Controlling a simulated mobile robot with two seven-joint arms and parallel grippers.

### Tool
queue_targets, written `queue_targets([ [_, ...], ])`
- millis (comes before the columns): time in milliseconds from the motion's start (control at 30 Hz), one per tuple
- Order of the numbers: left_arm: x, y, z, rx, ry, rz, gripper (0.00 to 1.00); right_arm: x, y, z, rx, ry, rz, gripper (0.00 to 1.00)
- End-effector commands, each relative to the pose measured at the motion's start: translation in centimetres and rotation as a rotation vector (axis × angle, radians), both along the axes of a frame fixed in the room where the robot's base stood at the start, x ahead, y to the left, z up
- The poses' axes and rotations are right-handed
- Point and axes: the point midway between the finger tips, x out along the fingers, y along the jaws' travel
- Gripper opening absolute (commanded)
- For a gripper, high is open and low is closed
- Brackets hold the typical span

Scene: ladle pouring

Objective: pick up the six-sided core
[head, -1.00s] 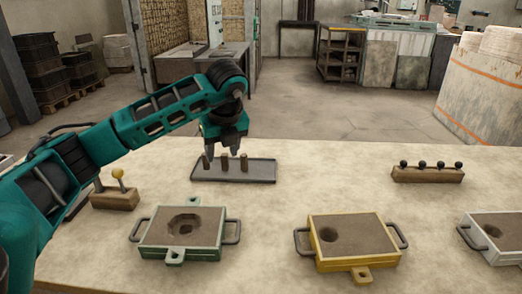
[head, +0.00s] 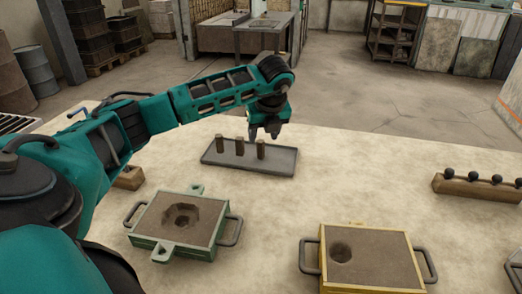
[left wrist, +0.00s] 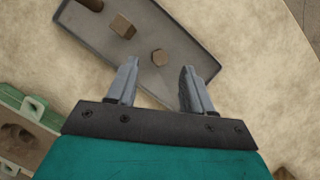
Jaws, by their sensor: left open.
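A grey tray (head: 284,163) holds three short brown upright cores. In the left wrist view, the core nearest my left gripper has a six-sided top; this six-sided core (left wrist: 160,57) stands just beyond the gap between the fingertips. It seems to be the right-hand core (head: 261,149) in the head view. A square-topped core (left wrist: 122,25) stands beside it, and a third core (left wrist: 93,4) is cut off by the picture edge. My left gripper (head: 264,135) is open and empty, pointing down near the right-hand core. My right gripper is not in view.
A green mould box (head: 160,215) with a stepped hollow stands front left. A yellow mould box (head: 375,262) with a round hole is front right. A wooden block with several dark knobs (head: 478,186) lies at the right. The table between is clear.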

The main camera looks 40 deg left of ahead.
Motion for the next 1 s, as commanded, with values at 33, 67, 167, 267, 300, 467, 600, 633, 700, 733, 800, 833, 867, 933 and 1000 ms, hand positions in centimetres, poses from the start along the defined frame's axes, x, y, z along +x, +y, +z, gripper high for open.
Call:
queue_targets([
  [33, 0.0, 0.1, -0.3, 0.0, 0.001, 0.0, 0.51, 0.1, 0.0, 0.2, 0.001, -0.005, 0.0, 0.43],
  [67, 0.1, 0.2, -0.6, 0.0, 0.002, -0.001, 0.51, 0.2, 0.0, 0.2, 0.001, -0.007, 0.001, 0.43],
  [167, 0.2, 0.7, -1.8, 0.0, 0.004, 0.0, 0.51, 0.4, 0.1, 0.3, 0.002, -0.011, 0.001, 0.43],
  [267, 0.5, 1.3, -3.3, -0.001, 0.002, 0.002, 0.51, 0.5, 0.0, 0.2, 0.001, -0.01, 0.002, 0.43],
  [300, 0.6, 1.4, -3.8, -0.002, 0.003, 0.002, 0.51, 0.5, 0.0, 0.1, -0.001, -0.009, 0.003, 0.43],
  [467, 0.9, 1.8, -4.9, -0.001, 0.0, -0.002, 0.51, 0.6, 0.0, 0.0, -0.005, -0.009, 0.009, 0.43],
  [600, 1.0, 1.9, -5.0, 0.0, 0.0, -0.002, 0.51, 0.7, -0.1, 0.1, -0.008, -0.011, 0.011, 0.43],
  [633, 1.0, 1.9, -5.0, 0.0, 0.0, -0.001, 0.51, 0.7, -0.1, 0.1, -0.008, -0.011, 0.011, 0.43],
  [700, 1.0, 1.9, -4.9, 0.0, 0.0, -0.001, 0.49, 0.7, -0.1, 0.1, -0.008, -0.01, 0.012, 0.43],
  [733, 1.0, 1.9, -4.9, 0.0, 0.0, -0.001, 0.47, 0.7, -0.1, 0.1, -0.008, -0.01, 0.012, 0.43],
  [800, 1.0, 1.9, -4.9, -0.001, 0.0, -0.001, 0.4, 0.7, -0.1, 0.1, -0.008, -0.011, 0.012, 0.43],
  [833, 1.0, 1.9, -4.9, -0.001, 0.0, -0.001, 0.37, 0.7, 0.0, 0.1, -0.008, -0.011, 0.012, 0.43],
  [867, 1.0, 1.9, -4.9, -0.001, 0.0, -0.001, 0.34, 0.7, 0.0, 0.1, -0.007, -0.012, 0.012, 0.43],
  [933, 1.0, 1.9, -4.9, -0.001, 0.0, -0.001, 0.27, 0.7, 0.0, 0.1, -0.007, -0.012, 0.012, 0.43],
  [1000, 0.9, 1.9, -4.9, -0.001, 0.0, -0.001, 0.21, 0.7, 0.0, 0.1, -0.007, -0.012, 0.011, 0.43],
])
